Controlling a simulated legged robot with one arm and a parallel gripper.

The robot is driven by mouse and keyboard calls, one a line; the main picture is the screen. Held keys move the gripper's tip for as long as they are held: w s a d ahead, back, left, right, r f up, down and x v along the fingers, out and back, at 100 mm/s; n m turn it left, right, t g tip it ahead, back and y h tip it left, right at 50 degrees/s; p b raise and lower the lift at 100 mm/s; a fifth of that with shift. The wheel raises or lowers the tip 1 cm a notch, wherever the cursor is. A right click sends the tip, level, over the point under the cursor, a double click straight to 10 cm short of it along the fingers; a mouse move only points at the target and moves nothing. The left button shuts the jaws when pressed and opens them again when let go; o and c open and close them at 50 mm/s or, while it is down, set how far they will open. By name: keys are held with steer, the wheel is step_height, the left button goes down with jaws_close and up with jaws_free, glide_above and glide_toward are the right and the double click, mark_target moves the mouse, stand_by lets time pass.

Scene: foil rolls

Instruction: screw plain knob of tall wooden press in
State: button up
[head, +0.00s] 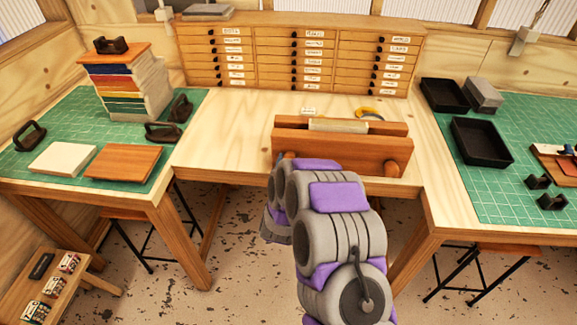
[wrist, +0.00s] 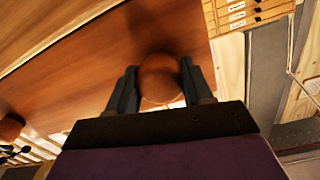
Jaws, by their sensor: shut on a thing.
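The wooden press (head: 340,145) stands upright at the front edge of the middle table, with pale sheets between its boards. It has a round wooden knob at its front right (head: 391,169) and another at its front left (head: 289,156), partly behind my arm. In the wrist view, the dark fingers of my gripper (wrist: 159,70) are on both sides of a plain round knob (wrist: 158,85), shut on it against the brown board (wrist: 70,75). A second knob (wrist: 10,128) shows at the left edge there. In the head view my arm hides the gripper.
A drawer cabinet (head: 300,57) stands behind the press. A yellow tape roll (head: 369,113) lies behind it. Green mats cover both side tables, with stacked books (head: 125,88) at left and black trays (head: 480,140) at right. The table left of the press is clear.

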steer(key=shift+s+f+m, duration=0.2)
steer(key=shift+f+m, duration=0.1)
steer(key=shift+f, duration=0.2)
steer(key=o, duration=0.8)
steer(key=shift+w, duration=0.1)
steer(key=shift+o, duration=1.2)
steer(key=shift+a+r, duration=0.15)
steer(key=shift+r, duration=0.1)
steer(key=s+a+p, duration=0.1)
steer(key=s+p, duration=0.5)
steer(key=s, duration=1.1)
